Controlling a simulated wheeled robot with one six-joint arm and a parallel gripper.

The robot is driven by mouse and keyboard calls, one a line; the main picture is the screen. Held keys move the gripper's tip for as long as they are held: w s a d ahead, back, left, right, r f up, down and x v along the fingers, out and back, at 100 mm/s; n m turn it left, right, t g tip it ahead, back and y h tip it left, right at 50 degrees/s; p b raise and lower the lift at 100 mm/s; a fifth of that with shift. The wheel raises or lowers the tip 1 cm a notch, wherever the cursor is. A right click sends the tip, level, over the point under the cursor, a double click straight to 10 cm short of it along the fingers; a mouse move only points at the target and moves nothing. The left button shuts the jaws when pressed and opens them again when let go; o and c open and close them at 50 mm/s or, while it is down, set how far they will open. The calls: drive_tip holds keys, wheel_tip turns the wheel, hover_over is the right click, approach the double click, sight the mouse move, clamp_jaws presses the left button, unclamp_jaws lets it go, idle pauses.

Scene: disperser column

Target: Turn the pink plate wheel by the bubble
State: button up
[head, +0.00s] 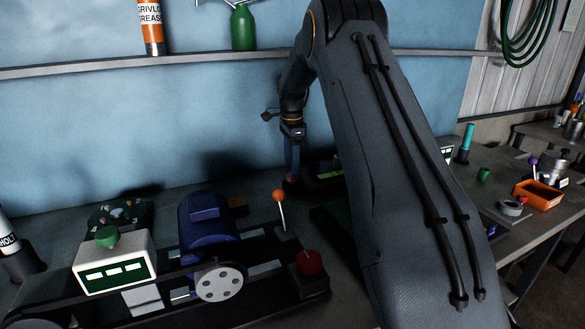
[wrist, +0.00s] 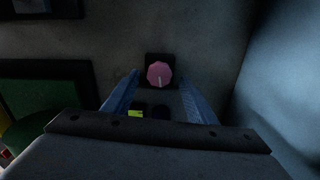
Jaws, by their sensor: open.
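In the wrist view, the pink plate wheel (wrist: 158,74) is a small faceted disc with a pale mark, on a dark square base. My gripper (wrist: 160,80) is open, with one finger on each side of the wheel in the picture; I cannot tell whether they touch it. A yellow-green bubble vial (wrist: 136,114) lies below the wheel in the wrist view. In the head view, my gripper (head: 291,178) points down at the back of the bench, and the wheel is mostly hidden by it. A yellow-green strip, likely the bubble (head: 330,174), shows just to its right.
A blue motor (head: 205,222), a white box with a green button (head: 115,268), an orange-knobbed lever (head: 280,208) and a red knob (head: 309,262) stand on the bench at front left. An orange tray (head: 538,196) is at right. The blue wall is close behind my gripper.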

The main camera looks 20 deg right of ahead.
drive_tip(key=shift+f, duration=1.25)
drive_tip(key=c, duration=1.1)
drive_tip(key=shift+o, duration=0.2)
drive_tip(key=shift+n, duration=0.3)
drive_tip(key=shift+n+b, duration=0.6)
drive_tip(key=shift+n, duration=2)
drive_tip(key=o, duration=1.1)
drive_tip(key=shift+c, duration=0.2)
